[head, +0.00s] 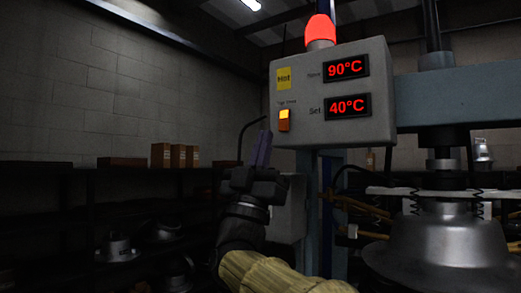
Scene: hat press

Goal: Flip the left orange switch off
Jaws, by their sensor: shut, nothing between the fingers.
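The orange switch (285,120) is on the lower left of the front of the grey control box (345,60). Its upper part is brighter than its lower part, and small lettering above it is too blurred to read. My gripper (264,140) points upward, below and to the left of the switch. Its fingers are shut with nothing between them. In the picture the fingertips lie just left of the box's lower left edge; I cannot tell how far in front of it they are.
Red displays on the box read 90°C (346,68) and 40°C (347,107). A glowing red lamp (320,30) tops it. A metal hat-shaped press (447,245) stands at the right. Dark shelves (60,172) with boxes (170,156) line the left wall.

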